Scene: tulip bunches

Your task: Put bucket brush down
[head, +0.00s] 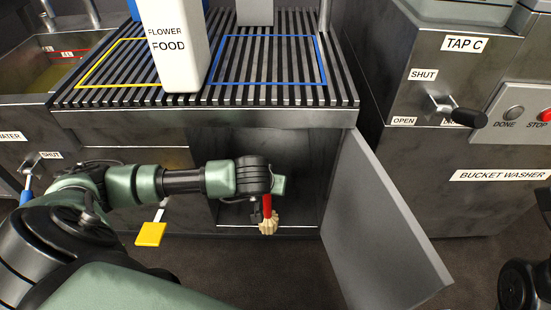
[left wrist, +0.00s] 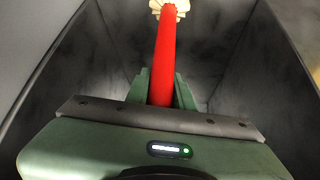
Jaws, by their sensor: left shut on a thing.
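The bucket brush (head: 267,209) has a red handle and a cream bristle head. My left gripper (head: 266,194) is shut on the handle, and the bristle head hangs lowest in the head view. The left wrist view shows the red handle (left wrist: 165,55) between the green fingers (left wrist: 161,92), with the bristles at the top edge. The brush is at the opening of the cupboard (head: 300,165) under the slatted rack. I cannot tell whether the bristles touch the cupboard floor. My right gripper is not in view.
The grey cupboard door (head: 385,230) stands open on the right. Above is the slatted rack (head: 270,98) with a white flower food container (head: 177,50). The bucket washer (head: 470,190) stands at the right.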

